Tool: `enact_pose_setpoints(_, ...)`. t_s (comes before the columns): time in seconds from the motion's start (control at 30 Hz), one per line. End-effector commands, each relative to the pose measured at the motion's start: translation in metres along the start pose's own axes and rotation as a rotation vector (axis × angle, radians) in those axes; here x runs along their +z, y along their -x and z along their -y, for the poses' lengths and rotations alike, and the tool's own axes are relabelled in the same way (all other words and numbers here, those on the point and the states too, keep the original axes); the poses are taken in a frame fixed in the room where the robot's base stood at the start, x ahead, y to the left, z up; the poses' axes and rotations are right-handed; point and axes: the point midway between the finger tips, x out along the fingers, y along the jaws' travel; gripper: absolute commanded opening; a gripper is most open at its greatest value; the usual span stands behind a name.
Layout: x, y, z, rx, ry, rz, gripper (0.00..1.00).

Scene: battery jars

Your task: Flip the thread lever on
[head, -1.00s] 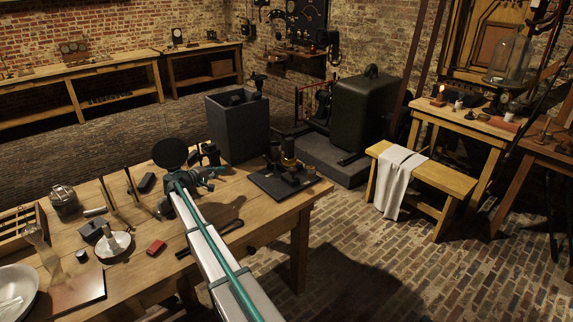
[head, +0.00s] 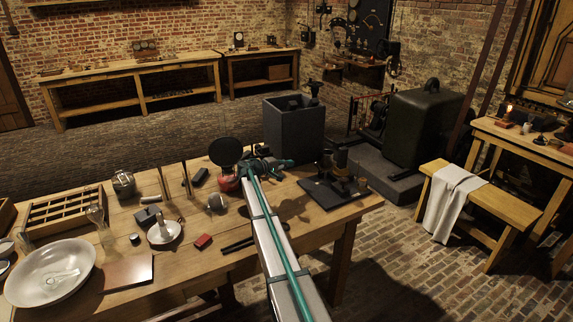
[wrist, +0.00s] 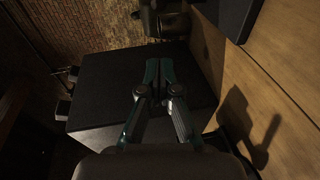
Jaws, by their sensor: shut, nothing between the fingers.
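My gripper (head: 284,163) is over the right part of the wooden workbench, left of a dark flat board (head: 322,194) that carries a small upright apparatus (head: 342,163). In the wrist view my gripper (wrist: 160,72) is shut and empty, its fingers together in front of a dark, flat-topped block (wrist: 100,92). Small dark knobs stick out at that block's left side. I cannot tell whether the fingertips touch anything. I cannot pick out the thread lever in either view; it is too small, dark or hidden.
A grey open box (head: 294,125) stands behind my gripper. A red block (head: 203,241), a white dish (head: 163,233), a large white bowl (head: 50,272) and a compartment tray (head: 65,207) lie to the left. A bench with a white cloth (head: 450,200) stands at right.

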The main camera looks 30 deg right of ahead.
Motion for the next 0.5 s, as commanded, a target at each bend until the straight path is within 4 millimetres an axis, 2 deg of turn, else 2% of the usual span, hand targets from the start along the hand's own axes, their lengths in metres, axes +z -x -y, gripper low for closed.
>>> enact_pose_setpoints(0.03,-0.001,-0.012,-0.003,0.000,0.000,0.002,0.00)
enact_pose_setpoints(0.3,-0.001,-0.063,-0.003,0.000,0.000,0.002,0.00)
enact_pose_setpoints(0.5,0.020,-0.081,-0.002,-0.001,0.000,0.001,0.00)
